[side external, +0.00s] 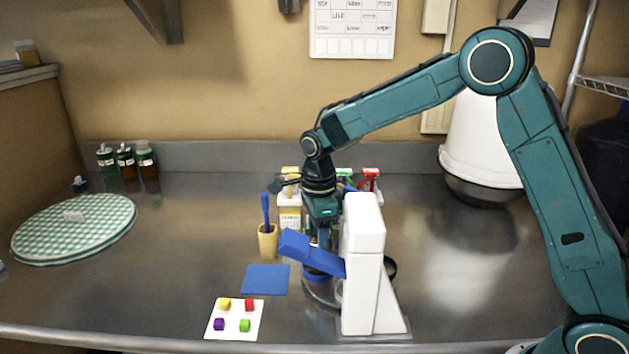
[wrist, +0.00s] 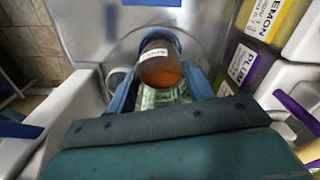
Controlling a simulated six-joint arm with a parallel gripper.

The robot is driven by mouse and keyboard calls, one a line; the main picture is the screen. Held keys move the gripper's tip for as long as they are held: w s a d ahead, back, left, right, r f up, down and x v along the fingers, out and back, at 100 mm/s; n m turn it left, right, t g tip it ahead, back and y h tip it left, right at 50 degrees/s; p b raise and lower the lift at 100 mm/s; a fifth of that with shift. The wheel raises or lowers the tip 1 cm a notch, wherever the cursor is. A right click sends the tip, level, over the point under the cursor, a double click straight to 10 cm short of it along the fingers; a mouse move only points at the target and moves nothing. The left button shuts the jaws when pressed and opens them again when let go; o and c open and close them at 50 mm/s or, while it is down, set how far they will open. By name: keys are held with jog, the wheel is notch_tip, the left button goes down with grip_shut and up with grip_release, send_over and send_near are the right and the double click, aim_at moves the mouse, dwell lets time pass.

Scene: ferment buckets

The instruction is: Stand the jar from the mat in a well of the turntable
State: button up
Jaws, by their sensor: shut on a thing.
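My gripper (wrist: 162,74) is shut on the jar (wrist: 160,62), an amber jar with a white label, seen between the blue fingers in the wrist view. In the side view my gripper (side external: 322,236) points down behind the white stand with a blue arm; its fingertips and the jar are largely hidden. A blue ring (side external: 316,274) on a round greyish base shows below it, perhaps part of the turntable. A blue rim also shows behind the jar in the wrist view; I cannot tell whether the jar is inside it. The small blue mat (side external: 265,280) is bare.
The white stand (side external: 362,265) is close to my gripper at the front. A tan cup (side external: 268,240) with a blue tool and labelled containers (wrist: 262,18) stand nearby. A white card (side external: 234,319) holds several coloured cubes. A round green checked mat (side external: 75,228) lies left; the steel counter between is clear.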

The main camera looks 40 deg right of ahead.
jog(key=shift+f, duration=0.65)
dwell(2.2)
jog(key=o, duration=1.7)
jog(key=shift+r, duration=0.1)
jog(key=shift+r, duration=3.9)
